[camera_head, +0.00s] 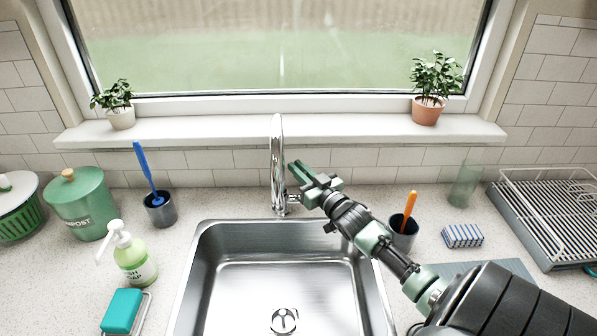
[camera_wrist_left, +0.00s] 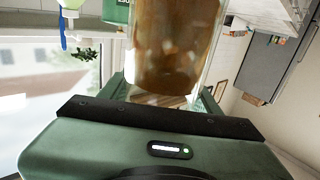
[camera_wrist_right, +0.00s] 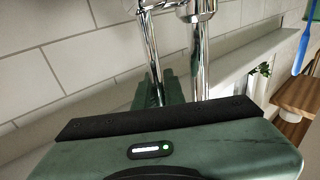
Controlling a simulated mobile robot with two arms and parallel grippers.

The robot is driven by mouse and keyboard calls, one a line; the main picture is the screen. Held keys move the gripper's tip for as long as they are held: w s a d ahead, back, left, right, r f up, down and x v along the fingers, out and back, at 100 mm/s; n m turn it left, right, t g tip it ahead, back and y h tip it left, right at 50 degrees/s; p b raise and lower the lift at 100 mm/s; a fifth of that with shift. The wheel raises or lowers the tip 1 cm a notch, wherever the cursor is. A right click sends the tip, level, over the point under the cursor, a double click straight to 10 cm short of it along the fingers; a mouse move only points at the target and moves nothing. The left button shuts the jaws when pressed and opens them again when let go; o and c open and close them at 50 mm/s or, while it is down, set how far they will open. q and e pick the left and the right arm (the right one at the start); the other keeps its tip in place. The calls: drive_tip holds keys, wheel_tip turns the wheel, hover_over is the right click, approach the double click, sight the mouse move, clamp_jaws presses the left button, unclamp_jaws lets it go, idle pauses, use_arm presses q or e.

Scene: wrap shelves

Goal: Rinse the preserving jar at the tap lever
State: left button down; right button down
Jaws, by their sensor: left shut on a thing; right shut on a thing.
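The chrome tap (camera_head: 277,165) stands behind the sink, with a short lever (camera_head: 294,199) at its right side. My right gripper (camera_head: 301,174) is at the tap's right side; in the right wrist view its fingers (camera_wrist_right: 160,92) are shut around a slim chrome rod (camera_wrist_right: 150,45), which looks like the lever. The thicker tap column (camera_wrist_right: 202,70) stands beside it. In the left wrist view my left gripper (camera_wrist_left: 163,95) is shut on the preserving jar (camera_wrist_left: 175,50), clear glass with brown, cloudy contents. The jar and left gripper are outside the head view. No water stream shows.
The steel sink (camera_head: 211,225) is empty. On its left are a soap bottle (camera_head: 134,262), teal sponge (camera_head: 122,310), compost bin (camera_head: 80,205) and brush cup (camera_head: 160,211). On its right are an orange-handled brush cup (camera_head: 404,238), striped sponge (camera_head: 462,236), glass (camera_head: 464,185) and dish rack (camera_head: 550,225).

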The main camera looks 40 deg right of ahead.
use_arm(q)
drive_tip(key=shift+f, duration=0.35)
use_arm(e)
drive_tip(key=shift+s+a+f, duration=0.1)
drive_tip(key=shift+s, duration=0.05)
use_arm(q)
drive_tip(key=shift+r, duration=0.1)
use_arm(e)
drive_tip(key=c, duration=1.5)
unclamp_jaws()
drive_tip(key=shift+s, duration=0.1)
